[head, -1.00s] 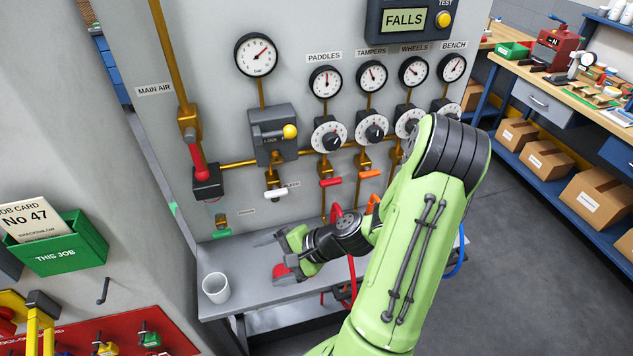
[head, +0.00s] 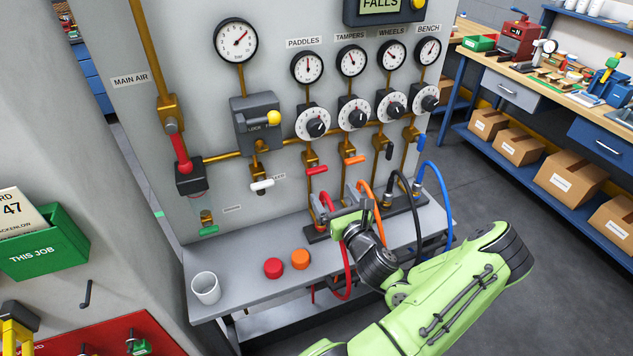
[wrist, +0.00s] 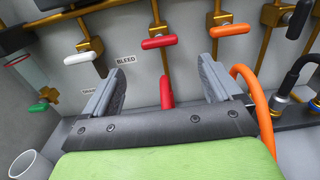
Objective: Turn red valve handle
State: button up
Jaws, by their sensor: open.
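A red valve handle (head: 317,170) sits roughly level on the brass pipe below the PADDLES dial; the wrist view shows it (wrist: 158,43) beyond my fingertips, centred between them. A second red lever (head: 180,153) slopes down from the MAIN AIR valve at the panel's left. My gripper (head: 350,212) is open, low in front of the panel, below and a little right of the PADDLES handle and not touching it. In the wrist view, the fingers (wrist: 162,80) stand apart on either side of a red hose end (wrist: 166,90).
White (head: 262,184), orange (head: 355,160), black (head: 389,151) and blue (head: 421,140) handles flank the red one. Red, orange, black and blue hoses (head: 440,200) rise near the gripper. A white cup (head: 206,288) and red (head: 273,267) and orange caps (head: 300,258) stand on the bench.

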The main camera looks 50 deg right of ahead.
aim_at(318, 173)
jog(key=p+x, duration=0.2)
jog(key=x, duration=0.9)
jog(key=shift+w+r+p, duration=0.1)
jog(key=shift+w+p, duration=0.05)
jog(key=shift+p, duration=0.2)
jog(key=shift+c, duration=0.3)
jog(key=c, duration=1)
